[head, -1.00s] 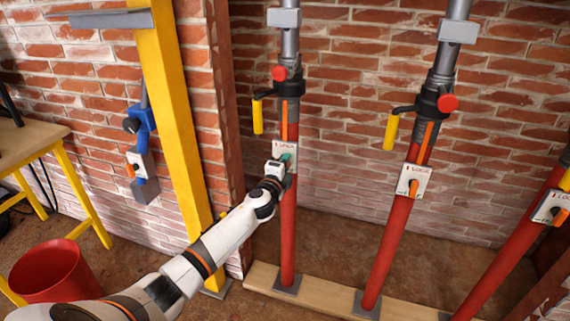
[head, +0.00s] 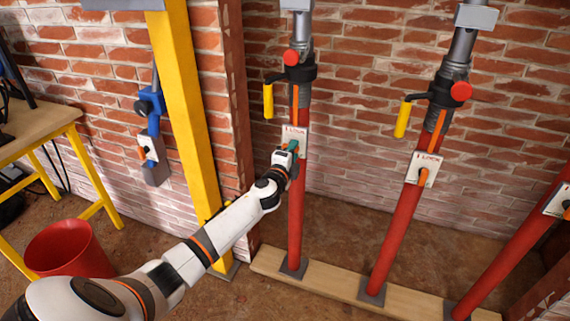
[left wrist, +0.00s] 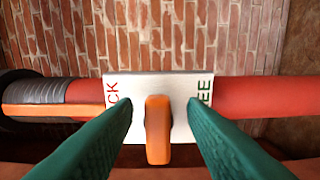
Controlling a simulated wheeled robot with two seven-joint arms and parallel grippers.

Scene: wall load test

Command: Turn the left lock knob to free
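The left lock knob (left wrist: 158,130) is an orange handle on a white plate (left wrist: 150,85) marked with red and green lettering. The plate (head: 300,133) is fixed to the leftmost red prop (head: 296,215). In the wrist view the knob stands across the prop's length, between the "CK" and "EE" letters. My left gripper (left wrist: 160,108) has green fingers, spread on both sides of the knob with gaps visible. In the head view the left gripper (head: 291,150) is at the plate and hides the knob. My right gripper is not in view.
Two more red props, the middle (head: 396,235) and the right (head: 510,250), carry similar lock plates. A yellow handle (head: 268,101) hangs above left of the gripper. A yellow post (head: 190,120), red bucket (head: 68,250) and table (head: 35,125) stand left.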

